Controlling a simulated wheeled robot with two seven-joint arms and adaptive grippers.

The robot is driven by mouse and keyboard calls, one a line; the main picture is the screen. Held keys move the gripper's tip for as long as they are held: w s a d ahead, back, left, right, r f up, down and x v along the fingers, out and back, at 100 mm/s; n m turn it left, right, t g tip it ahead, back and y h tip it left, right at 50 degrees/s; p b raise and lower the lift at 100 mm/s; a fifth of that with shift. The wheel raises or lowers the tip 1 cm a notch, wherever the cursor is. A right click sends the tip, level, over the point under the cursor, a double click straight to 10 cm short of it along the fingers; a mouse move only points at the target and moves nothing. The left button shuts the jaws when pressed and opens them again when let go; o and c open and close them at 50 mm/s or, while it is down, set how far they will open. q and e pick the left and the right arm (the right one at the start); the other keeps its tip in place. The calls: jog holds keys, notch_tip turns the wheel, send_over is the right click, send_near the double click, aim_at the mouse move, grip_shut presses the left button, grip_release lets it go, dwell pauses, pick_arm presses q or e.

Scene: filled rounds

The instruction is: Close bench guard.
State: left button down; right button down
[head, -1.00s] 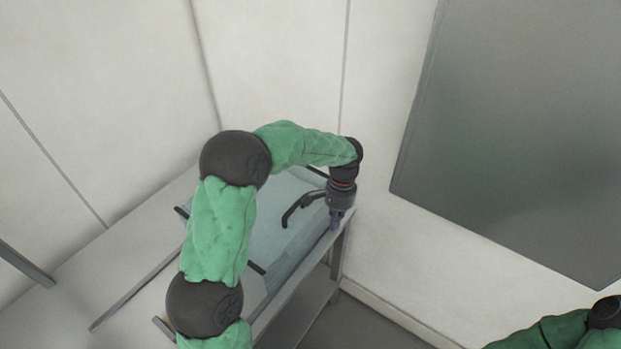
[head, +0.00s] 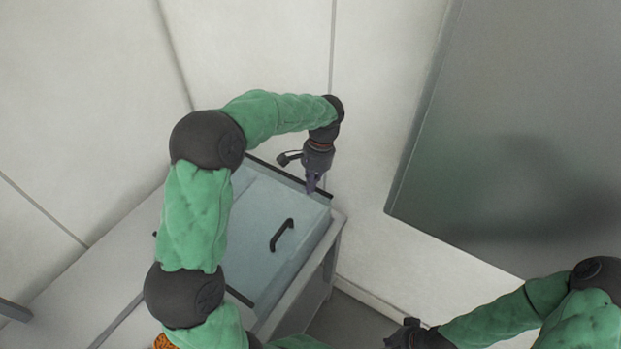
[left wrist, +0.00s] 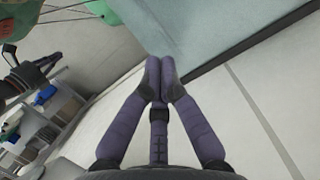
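The bench guard (head: 262,205) is a pale blue, see-through cover with dark side rails and a black bar handle (head: 282,235). It lies over the right end of the bench, its front edge close along the bench's front side. My arm hides part of its left side. My left gripper (head: 312,187) points down over the guard's right rail, behind the handle and apart from it. In the left wrist view its fingers (left wrist: 160,92) are together with nothing between them; the guard's pale panel (left wrist: 215,30) is beyond. My right gripper (head: 405,335) is at the bottom edge, its fingers unclear.
The light grey bench (head: 75,285) extends to the lower left against white walls. A large grey panel (head: 520,130) takes up the right. The left wrist view shows shelving with small items (left wrist: 45,110). The floor right of the bench is clear.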

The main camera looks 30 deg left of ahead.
aim_at(295, 222)
pick_arm(q)
jog(key=x, duration=0.5)
jog(key=shift+a+f, duration=0.1)
jog(key=s, duration=0.2)
jog(key=shift+s+a+f, duration=0.35)
jog(key=shift+s+a+f+p, duration=0.15)
jog(key=shift+s+p, duration=0.15)
jog(key=shift+s, duration=0.35)
